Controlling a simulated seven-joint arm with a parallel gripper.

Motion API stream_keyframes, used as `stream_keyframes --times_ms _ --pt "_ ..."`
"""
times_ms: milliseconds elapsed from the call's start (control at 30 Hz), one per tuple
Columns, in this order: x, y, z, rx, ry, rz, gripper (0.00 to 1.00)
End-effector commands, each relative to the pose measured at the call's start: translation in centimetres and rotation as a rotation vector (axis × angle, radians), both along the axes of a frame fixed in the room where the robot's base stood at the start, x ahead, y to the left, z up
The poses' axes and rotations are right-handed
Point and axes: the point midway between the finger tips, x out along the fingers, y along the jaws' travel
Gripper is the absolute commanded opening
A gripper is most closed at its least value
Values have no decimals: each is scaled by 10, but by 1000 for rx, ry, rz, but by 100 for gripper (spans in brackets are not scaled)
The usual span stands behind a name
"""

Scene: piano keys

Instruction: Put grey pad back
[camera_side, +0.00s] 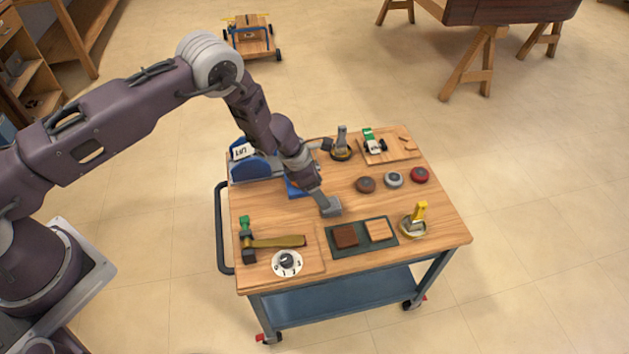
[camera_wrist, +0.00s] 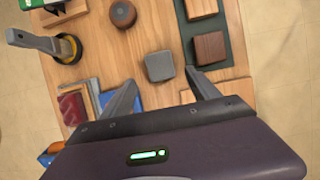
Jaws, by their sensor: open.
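The grey pad is a rounded square block that lies on the wooden table top; it shows in the wrist view (camera_wrist: 160,66) and in the side view (camera_side: 332,209). My gripper (camera_wrist: 160,86) is open and empty, with its fingertips pointing toward the pad, one toward each side. In the side view my gripper (camera_side: 322,199) is low over the table, just by the pad and partly covering it. A dark green tray (camera_side: 362,249) lies in front of the pad. It holds a dark brown pad (camera_side: 345,235) and a light wood pad (camera_side: 379,230).
Brown (camera_side: 365,184), grey (camera_side: 393,180) and red (camera_side: 419,175) round pucks sit behind right. A yellow-handled tool (camera_side: 416,216) stands right of the tray. A hammer (camera_side: 275,242) and dial (camera_side: 287,262) are front left; a blue "LIFT" object (camera_side: 254,165) is back left.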

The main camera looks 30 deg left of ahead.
Motion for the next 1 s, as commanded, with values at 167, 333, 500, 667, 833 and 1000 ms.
stream_keyframes --times_ms 167,333,500,667,833,1000 --pt "-10 9 34 -1 0 1 70" --pt "-13 13 44 -1 -1 0 70" --pt "-13 13 45 0 -1 -1 70" --pt "0 -2 109 -23 -91 -151 70" --pt "-27 -27 282 3 -354 -649 70" --pt "-140 -17 417 218 -599 -1240 70"
